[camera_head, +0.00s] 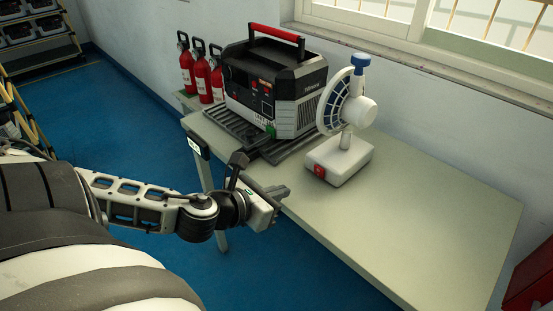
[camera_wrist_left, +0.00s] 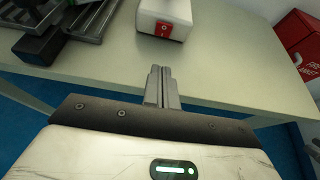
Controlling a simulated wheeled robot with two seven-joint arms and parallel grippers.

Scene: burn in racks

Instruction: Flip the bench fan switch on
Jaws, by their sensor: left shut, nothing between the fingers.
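The bench fan (camera_head: 342,125) stands upright on the table (camera_head: 430,210). It has a white base, a white motor housing and a blue-and-white head. Its red switch (camera_head: 319,171) is on the front face of the base; which way it is set is too small to tell. In the left wrist view the switch (camera_wrist_left: 163,29) shows at the top, on the white fan base (camera_wrist_left: 172,10). My left gripper (camera_head: 281,191) is shut and empty at the table's near edge, to the left of the switch and apart from it. My right gripper is not in view.
A black and grey power unit (camera_head: 275,85) with a red handle stands left of the fan on a dark slatted rack (camera_head: 225,125). Red fire extinguishers (camera_head: 187,65) stand behind it. A red box (camera_head: 530,280) is at the far right. The table's right part is clear.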

